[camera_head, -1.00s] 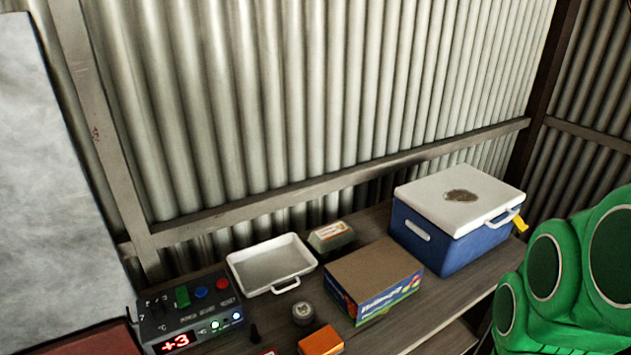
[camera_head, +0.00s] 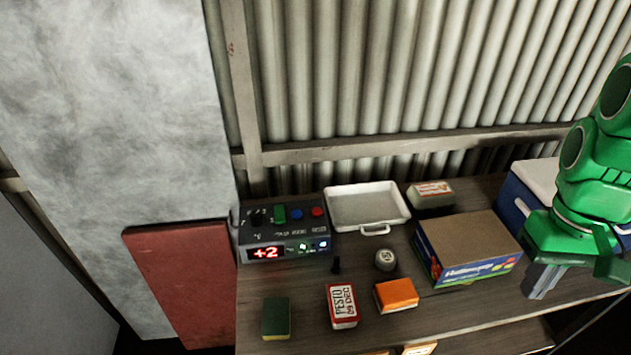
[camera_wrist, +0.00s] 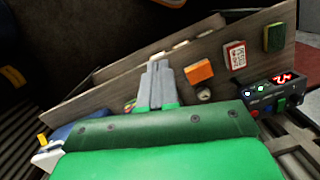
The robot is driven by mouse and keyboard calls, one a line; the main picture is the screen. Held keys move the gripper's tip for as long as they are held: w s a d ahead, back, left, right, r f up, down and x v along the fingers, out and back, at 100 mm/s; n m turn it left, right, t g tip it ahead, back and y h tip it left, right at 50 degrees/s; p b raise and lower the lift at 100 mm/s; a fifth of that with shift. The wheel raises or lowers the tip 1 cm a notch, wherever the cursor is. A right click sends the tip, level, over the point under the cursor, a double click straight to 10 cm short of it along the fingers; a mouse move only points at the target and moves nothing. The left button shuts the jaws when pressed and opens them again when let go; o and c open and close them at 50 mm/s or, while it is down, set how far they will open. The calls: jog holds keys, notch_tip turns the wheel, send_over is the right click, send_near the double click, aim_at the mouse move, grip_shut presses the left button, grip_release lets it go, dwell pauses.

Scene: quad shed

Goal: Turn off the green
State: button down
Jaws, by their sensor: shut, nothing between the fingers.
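A dark control box (camera_head: 287,238) stands at the left end of the shelf. On its top are a black knob (camera_head: 257,218), a green switch (camera_head: 280,213), a blue button (camera_head: 296,214) and a red button (camera_head: 317,211). Its front has a red display (camera_head: 265,253) reading +2, a lit green light (camera_head: 303,247) and a lit bluish-white light (camera_head: 322,245). In the wrist view the box (camera_wrist: 258,92) is at the right, seen at an angle. My gripper (camera_head: 541,284) is shut and empty, right of the cardboard box and well away from the control box. Its fingers also show in the wrist view (camera_wrist: 157,68).
A white tray (camera_head: 366,207), a small carton (camera_head: 430,195), a cardboard box (camera_head: 466,248) and a blue cooler (camera_head: 513,203) stand along the shelf. A round grey item (camera_head: 385,260), orange block (camera_head: 396,295), pesto box (camera_head: 342,306) and sponge (camera_head: 276,318) lie in front.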

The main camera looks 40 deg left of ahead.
jog(key=w+a+n, duration=0.5)
jog(key=w+a, duration=0.2)
jog(key=a, duration=0.6)
jog(key=w+a+n, duration=0.5)
jog(key=w+a, duration=0.3)
jog(key=a, duration=0.5)
jog(key=n, duration=1.1)
send_over(280, 217)
jog(key=w+a, duration=0.2)
notch_tip(280, 217, down, 10)
jog(key=shift+s+r+t+h, duration=0.2)
jog(key=shift+t+h, duration=0.1)
jog(key=shift+h, duration=0.1)
jog(key=shift+d, duration=0.1)
jog(key=shift+f, duration=0.15)
jog(key=f, duration=0.4)
jog(key=s+d+f, duration=0.1)
jog(key=f, duration=0.8)
jog(key=shift+s+d+f, duration=0.2)
jog(key=shift+f, duration=0.15)
